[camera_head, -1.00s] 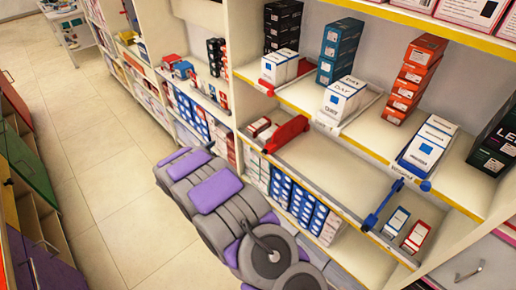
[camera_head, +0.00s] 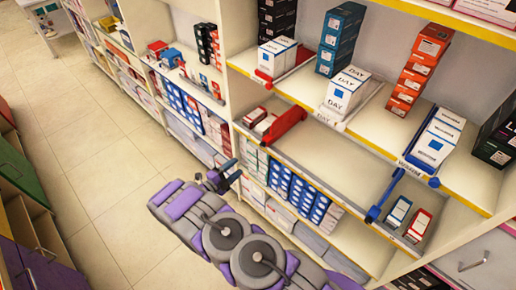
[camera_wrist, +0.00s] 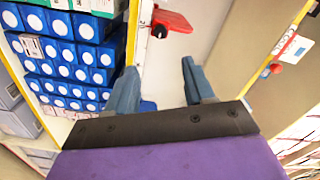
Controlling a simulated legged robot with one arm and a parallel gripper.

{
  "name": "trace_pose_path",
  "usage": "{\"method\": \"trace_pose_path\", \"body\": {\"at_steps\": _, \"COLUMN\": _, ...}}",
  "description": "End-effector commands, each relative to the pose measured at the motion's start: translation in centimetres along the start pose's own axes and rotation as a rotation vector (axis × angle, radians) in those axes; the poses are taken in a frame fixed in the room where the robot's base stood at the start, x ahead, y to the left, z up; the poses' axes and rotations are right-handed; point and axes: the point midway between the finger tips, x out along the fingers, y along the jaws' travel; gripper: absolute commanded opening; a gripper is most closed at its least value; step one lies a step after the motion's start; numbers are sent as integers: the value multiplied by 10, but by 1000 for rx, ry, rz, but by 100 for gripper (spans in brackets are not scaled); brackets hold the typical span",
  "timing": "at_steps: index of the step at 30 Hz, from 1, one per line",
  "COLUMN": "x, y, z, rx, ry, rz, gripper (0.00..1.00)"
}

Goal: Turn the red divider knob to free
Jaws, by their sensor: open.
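A red divider (camera_head: 286,125) stands on the middle shelf, towards its left end, beside small red-and-white boxes. In the wrist view a red divider part (camera_wrist: 174,21) with a dark round knob (camera_wrist: 158,31) shows at the top, beyond my fingertips. The knob's setting is too small to read. My gripper (camera_head: 222,177) is left of that shelf's front edge, apart from the red divider. In the wrist view my gripper (camera_wrist: 160,85) has its two blue-grey fingers spread with nothing between them.
A blue divider (camera_head: 384,196) stands at the right of the same shelf; the shelf between is bare. Blue boxes with white circles (camera_wrist: 70,50) fill the shelf below. Another red divider (camera_head: 263,78) is on the upper shelf. The tiled floor (camera_head: 90,150) at left is clear.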

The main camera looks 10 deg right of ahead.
Motion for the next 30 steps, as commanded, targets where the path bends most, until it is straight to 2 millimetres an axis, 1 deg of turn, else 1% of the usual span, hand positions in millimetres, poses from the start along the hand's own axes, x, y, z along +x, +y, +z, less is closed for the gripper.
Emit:
{"method": "trace_pose_path", "body": {"at_steps": 1, "x": 10, "y": 1, "z": 0, "rx": 0, "ry": 3, "rz": 2, "gripper": 53}}
{"method": "trace_pose_path", "body": {"at_steps": 3, "x": 24, "y": 1, "z": 1, "rx": 0, "ry": 3, "rz": 2, "gripper": 53}}
{"method": "trace_pose_path", "body": {"at_steps": 15, "x": 102, "y": 0, "z": 1, "rx": 2, "ry": 2, "rz": -1, "gripper": 53}}
{"method": "trace_pose_path", "body": {"at_steps": 18, "x": 118, "y": 0, "z": 1, "rx": 1, "ry": 2, "rz": -1, "gripper": 53}}
{"method": "trace_pose_path", "body": {"at_steps": 21, "x": 131, "y": 0, "z": 1, "rx": 1, "ry": 1, "rz": 0, "gripper": 53}}
{"method": "trace_pose_path", "body": {"at_steps": 24, "x": 138, "y": 0, "z": 2, "rx": 0, "ry": 0, "rz": 0, "gripper": 53}}
{"method": "trace_pose_path", "body": {"at_steps": 30, "x": 144, "y": -1, "z": 2, "rx": 0, "ry": -2, "rz": -1, "gripper": 53}}
